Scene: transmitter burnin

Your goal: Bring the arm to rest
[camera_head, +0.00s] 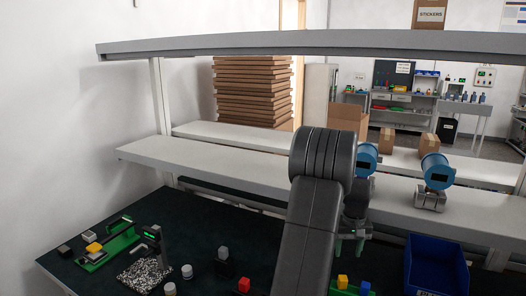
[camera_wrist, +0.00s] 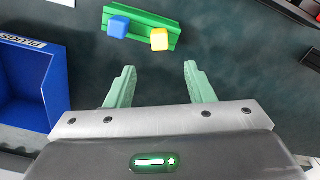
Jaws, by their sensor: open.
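My gripper (camera_head: 349,247) hangs down over the dark green worktop, in front of the lower shelf and partly behind my grey arm in the head view. Its two pale green fingers point downward. In the wrist view my gripper (camera_wrist: 160,72) is open, with its fingers well apart and nothing between them. Beyond the fingertips lies a green fixture (camera_wrist: 176,42) holding a blue block (camera_wrist: 118,27) and a yellow block (camera_wrist: 159,39). The fingers look apart from it.
A blue bin (camera_head: 436,262) stands right of the gripper. Blue transmitters (camera_head: 437,170) stand on the shelf (camera_head: 220,155) behind, one partly hidden by my arm. A red block (camera_head: 244,285) and a green fixture (camera_head: 115,243) are on the worktop, left. An upper shelf (camera_head: 300,43) spans above.

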